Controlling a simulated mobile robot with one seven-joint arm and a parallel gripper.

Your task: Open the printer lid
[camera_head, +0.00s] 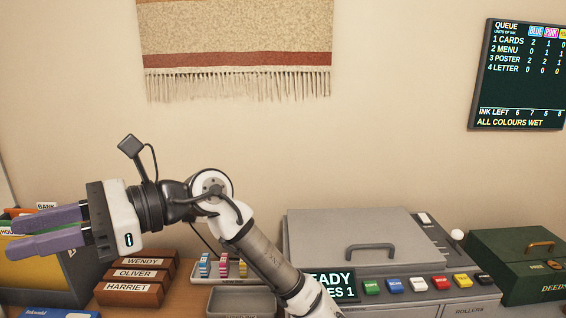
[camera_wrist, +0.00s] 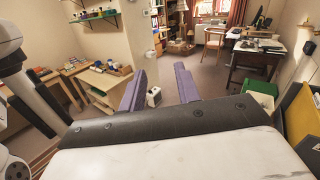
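The printer (camera_head: 390,291) stands at the right of the desk in the head view. Its grey lid (camera_head: 320,232) lies flat and looks shut, with a dark handle (camera_head: 370,250) near its front edge. My gripper (camera_head: 43,229) is at the far left of the head view, well away from the printer and pointing left. Its two purple fingers are apart with nothing between them. The wrist view also shows my gripper (camera_wrist: 160,88) with its fingers apart, facing the room. The printer is not in the wrist view. My arm hides part of the printer's left side and its display.
Coloured buttons (camera_head: 418,284) line the printer's front. A green deeds box (camera_head: 515,268) stands right of it. The wall above the lid is clear.

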